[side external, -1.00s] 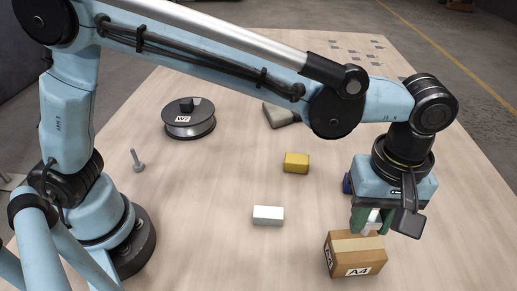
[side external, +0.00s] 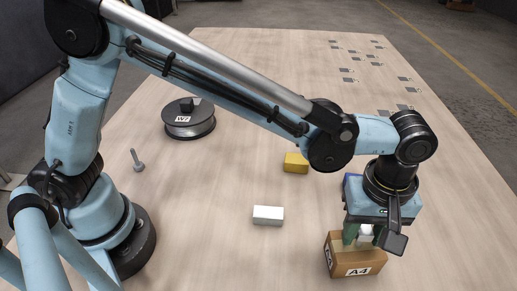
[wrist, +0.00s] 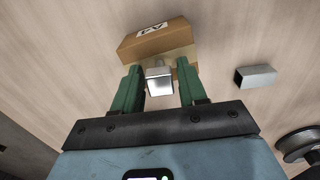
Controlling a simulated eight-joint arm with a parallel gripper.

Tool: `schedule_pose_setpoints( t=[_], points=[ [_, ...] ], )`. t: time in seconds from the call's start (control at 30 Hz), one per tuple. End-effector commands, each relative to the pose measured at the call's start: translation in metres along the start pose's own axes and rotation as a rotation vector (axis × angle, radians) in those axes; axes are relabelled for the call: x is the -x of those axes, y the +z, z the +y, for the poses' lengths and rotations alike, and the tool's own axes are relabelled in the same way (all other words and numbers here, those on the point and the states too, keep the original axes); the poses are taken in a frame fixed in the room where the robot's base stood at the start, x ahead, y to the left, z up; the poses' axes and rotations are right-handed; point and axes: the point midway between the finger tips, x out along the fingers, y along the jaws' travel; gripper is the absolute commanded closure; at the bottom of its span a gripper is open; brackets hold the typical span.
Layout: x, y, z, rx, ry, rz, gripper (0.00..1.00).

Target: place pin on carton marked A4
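The carton marked A4 (side external: 358,262) is a brown box with pale tape, standing at the front right of the table; it also shows in the wrist view (wrist: 152,42). My gripper (side external: 364,236), with green fingers, is over the carton's rear part. Between the fingers (wrist: 160,82) is a short silvery-white piece (wrist: 159,83), seemingly the pin, held at its sides. Its lower end is hidden in the side view, so I cannot tell whether it touches the carton. A grey, bolt-like piece with a wide head (side external: 137,160) stands at the left.
A white block (side external: 268,215) lies left of the carton, and a yellow block (side external: 296,162) lies behind it. A dark spool marked W2 (side external: 189,119) stands at the back left. Several flat grey plates (side external: 347,70) lie at the far right. The middle table is largely clear.

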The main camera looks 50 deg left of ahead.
Motion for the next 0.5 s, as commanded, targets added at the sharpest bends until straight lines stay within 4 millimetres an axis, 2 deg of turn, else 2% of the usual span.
schedule_pose_setpoints(
  t=[0.03,0.1,0.37,0.5],
  points=[
    [0.0001,0.0000,0.0000,0.000,0.000,0.000,0.50],
    [0.0002,0.0000,0.0000,0.000,0.000,0.000,0.43],
    [0.0008,0.0000,-0.0001,0.000,0.000,0.000,0.43],
    [0.0088,0.0000,0.0001,0.000,0.000,0.000,0.43]
  ],
)
